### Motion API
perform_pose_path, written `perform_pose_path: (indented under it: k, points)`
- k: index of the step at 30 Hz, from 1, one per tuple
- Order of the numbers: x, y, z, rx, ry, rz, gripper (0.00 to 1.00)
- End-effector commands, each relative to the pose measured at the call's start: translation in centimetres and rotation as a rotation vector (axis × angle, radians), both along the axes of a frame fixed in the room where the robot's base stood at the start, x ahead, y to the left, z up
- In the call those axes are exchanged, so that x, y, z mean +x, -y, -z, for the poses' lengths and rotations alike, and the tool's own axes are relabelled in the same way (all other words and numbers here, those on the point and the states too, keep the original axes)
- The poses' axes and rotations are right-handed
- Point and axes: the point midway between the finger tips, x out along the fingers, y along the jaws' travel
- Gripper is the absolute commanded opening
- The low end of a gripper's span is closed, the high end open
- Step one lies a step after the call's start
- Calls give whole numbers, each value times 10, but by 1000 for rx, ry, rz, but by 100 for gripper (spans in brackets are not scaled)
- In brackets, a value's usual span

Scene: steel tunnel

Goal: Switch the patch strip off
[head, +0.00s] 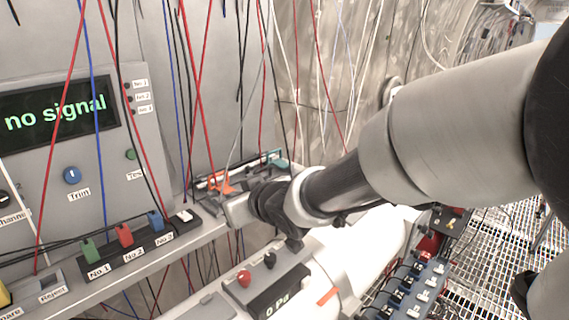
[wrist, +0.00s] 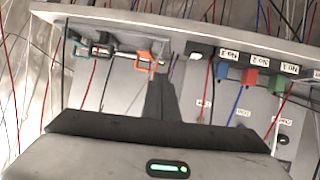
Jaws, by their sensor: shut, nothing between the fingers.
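The patch strip is a dark strip along the shelf edge with a green plug (head: 89,250), a red plug (head: 124,235), a blue plug (head: 156,221) and labels No.1 to No.3. Its white switch (head: 183,216) sits at the right end. The wrist view shows the strip turned over, with the white switch (wrist: 199,50), blue plug (wrist: 222,71), red plug (wrist: 250,78) and green plug (wrist: 277,85). My gripper (wrist: 161,86) is shut and empty, beside the switch end in the picture. I cannot tell whether it touches anything or which way the switch is set.
An orange clamp (head: 222,182) and a teal part (head: 274,160) stand on a rack behind my gripper. Many hanging wires cross the panel. A display (head: 58,112) reads "no signal". A gauge box (head: 268,285) with red and black knobs sits below the shelf.

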Motion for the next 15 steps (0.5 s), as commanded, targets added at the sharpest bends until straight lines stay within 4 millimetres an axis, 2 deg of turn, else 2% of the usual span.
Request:
perform_pose_path:
  k: [1,3,6,15]
  points:
    - [-10,-20,-1,36,-3,-57,0]
    - [-23,-41,-4,79,-2,-119,0]
    - [-34,-56,-5,115,-5,-168,0]
    - [-36,-60,-6,123,-5,-179,0]
